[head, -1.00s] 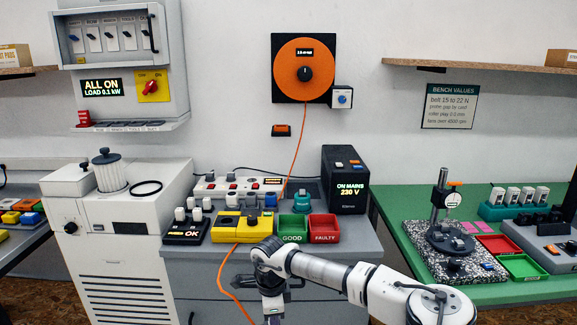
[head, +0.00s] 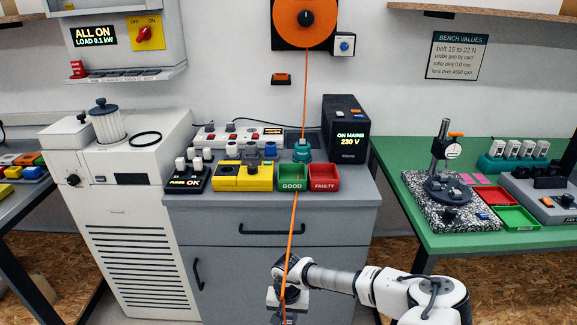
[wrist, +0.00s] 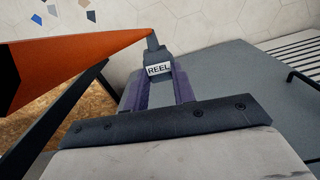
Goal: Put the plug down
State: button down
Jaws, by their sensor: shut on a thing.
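My gripper (wrist: 158,84) is shut on a dark plug (wrist: 158,69) with a white label reading REEL, seen between the two fingers in the wrist view. In the head view my gripper (head: 286,316) is at the bottom edge, low before the grey cabinet; the plug cannot be made out there. The orange cable (head: 291,240) runs from the orange wall reel (head: 304,18) down over the cabinet top to my gripper. A broad orange and black shape (wrist: 65,62) crosses the left of the wrist view.
The grey cabinet (head: 230,222) carries a green GOOD tray (head: 292,184), a red FAULTY tray (head: 324,184), a yellow box (head: 229,183), a power strip (head: 222,138) and a black power unit (head: 345,150). A green bench (head: 400,155) stands right, a white machine (head: 130,240) left. Bare cabinet top shows at right.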

aim_at(289, 322)
jog(key=f, duration=0.1)
jog(key=s+f+n, duration=0.1)
jog(key=f, duration=0.1)
jog(key=shift+d+f, duration=0.1)
jog(key=shift+f, duration=0.05)
jog(key=s, duration=0.4)
